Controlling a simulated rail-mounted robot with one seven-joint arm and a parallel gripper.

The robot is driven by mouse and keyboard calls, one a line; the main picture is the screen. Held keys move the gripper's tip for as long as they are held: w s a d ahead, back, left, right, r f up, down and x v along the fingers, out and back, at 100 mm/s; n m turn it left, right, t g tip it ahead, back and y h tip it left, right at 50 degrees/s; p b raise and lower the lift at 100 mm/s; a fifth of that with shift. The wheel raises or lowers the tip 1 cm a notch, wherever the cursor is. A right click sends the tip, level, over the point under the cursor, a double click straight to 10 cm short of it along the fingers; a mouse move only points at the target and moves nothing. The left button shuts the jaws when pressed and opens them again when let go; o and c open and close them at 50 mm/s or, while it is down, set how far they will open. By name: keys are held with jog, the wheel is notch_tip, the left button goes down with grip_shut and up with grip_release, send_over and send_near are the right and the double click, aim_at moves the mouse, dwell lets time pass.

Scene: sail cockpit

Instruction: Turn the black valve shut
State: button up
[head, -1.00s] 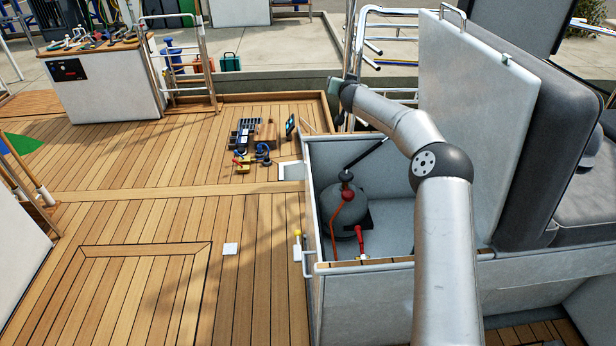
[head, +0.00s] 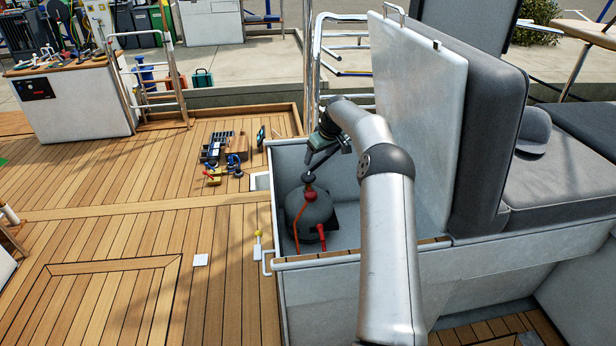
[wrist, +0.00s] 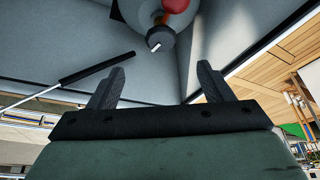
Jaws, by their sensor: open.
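The black valve is a dark round knob (wrist: 160,38) with a short white mark, next to a red fitting (wrist: 176,4) at the top of the wrist view. In the head view it sits on top of the dark round tank (head: 318,211) inside the open locker. My gripper (wrist: 160,83) is open, with nothing between its two black fingers. The knob lies ahead of the fingertips, roughly centred between them, with a gap showing. In the head view my gripper is just above the tank top, and its fingertips are hard to make out.
The locker's front rim (head: 350,255) and raised white lid (head: 420,110) stand close to my arm. A black rod (wrist: 97,68) runs left of the fingers in the wrist view.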

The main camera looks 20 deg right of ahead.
aim_at(309, 177)
jog(key=b+x, duration=0.1)
jog(key=x, duration=1)
jog(key=shift+w+a+f+b, duration=0.2)
jog(key=shift+w+f+b, duration=0.05)
jog(key=shift+f+b, duration=0.1)
jog(key=shift+c, duration=0.3)
jog(key=c, duration=0.9)
